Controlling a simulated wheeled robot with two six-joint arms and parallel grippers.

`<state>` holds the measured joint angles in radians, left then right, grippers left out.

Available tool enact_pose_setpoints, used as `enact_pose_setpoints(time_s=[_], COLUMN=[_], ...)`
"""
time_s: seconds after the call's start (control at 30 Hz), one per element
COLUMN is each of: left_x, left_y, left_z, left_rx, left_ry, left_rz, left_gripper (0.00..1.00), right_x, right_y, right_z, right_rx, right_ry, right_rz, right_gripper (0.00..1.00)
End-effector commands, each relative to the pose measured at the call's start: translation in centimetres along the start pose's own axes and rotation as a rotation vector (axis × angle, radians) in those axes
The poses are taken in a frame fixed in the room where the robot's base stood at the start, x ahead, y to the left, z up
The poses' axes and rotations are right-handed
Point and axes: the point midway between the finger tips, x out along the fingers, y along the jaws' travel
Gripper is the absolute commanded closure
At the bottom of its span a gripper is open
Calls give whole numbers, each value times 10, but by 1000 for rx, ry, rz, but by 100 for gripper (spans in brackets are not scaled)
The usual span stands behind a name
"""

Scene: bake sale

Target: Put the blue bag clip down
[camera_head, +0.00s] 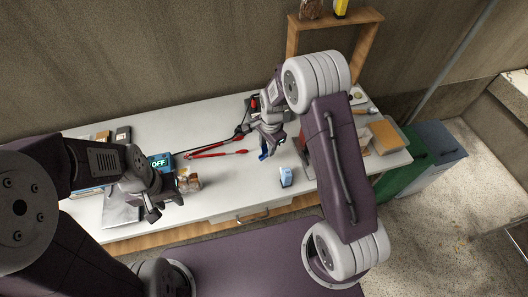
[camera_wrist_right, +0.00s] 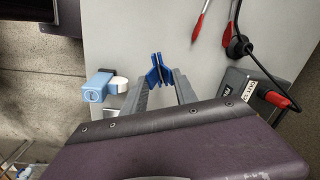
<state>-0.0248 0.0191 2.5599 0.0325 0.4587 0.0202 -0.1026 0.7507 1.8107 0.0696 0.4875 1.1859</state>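The blue bag clip (camera_head: 263,154) is at the tips of my right gripper (camera_head: 266,149), over the middle of the white table. In the right wrist view the clip (camera_wrist_right: 158,70) sits between the two grey fingertips, and the gripper looks shut on it. I cannot tell whether the clip touches the table top. My left gripper (camera_head: 165,209) is over the table's front left part, its fingers apart and empty.
A blue device reading OFF (camera_head: 160,162) and small brown jars (camera_head: 189,182) stand left. Bare table (camera_head: 228,180) lies in front.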

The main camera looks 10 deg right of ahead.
Motion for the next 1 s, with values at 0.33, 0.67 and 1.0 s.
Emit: enact_pose_setpoints(time_s=[0.33,0.67,1.0], left_x=[-5,-5,2], left_y=[0,0,0], left_z=[0,0,0], left_rx=[0,0,0], left_ry=[0,0,0], left_rz=[0,0,0], left_gripper=[64,64,64], right_x=[34,44,54], right_y=[1,1,3], right_z=[4,3,3], right_rx=[1,1,1], right_ry=[-1,0,0], right_rz=[4,-1,0], right_gripper=[70,70,69])
